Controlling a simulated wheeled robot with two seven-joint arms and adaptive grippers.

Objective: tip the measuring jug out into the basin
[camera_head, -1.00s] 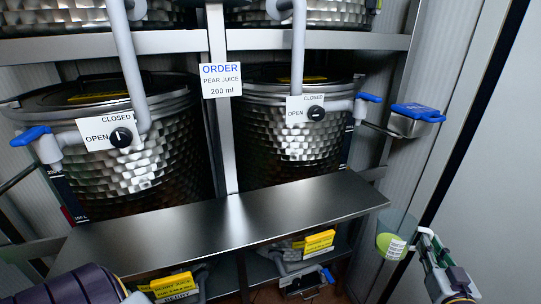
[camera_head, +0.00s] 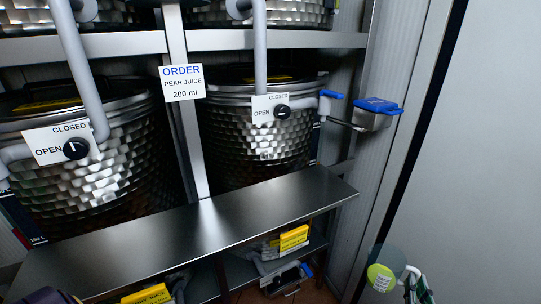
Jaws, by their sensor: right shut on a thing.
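The measuring jug (camera_head: 392,258) is a clear vessel with a round yellow-green label and barcode. It is at the lower right, in front of the pale wall panel and apart from the bench. My right gripper (camera_head: 413,274) is shut on it at its right side, partly cut off by the bottom edge. I cannot tell whether there is liquid in the jug. I cannot make out a basin for certain. My left gripper is out of view; only a bit of my left arm shows at the bottom left.
A bare steel bench (camera_head: 200,232) runs below two dimpled tanks (camera_head: 250,140) with taps and open/closed dials. An order card (camera_head: 182,83) reads pear juice, 200 ml. A steel box with a blue top (camera_head: 375,117) juts out at the right. Yellow-labelled items sit under the bench.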

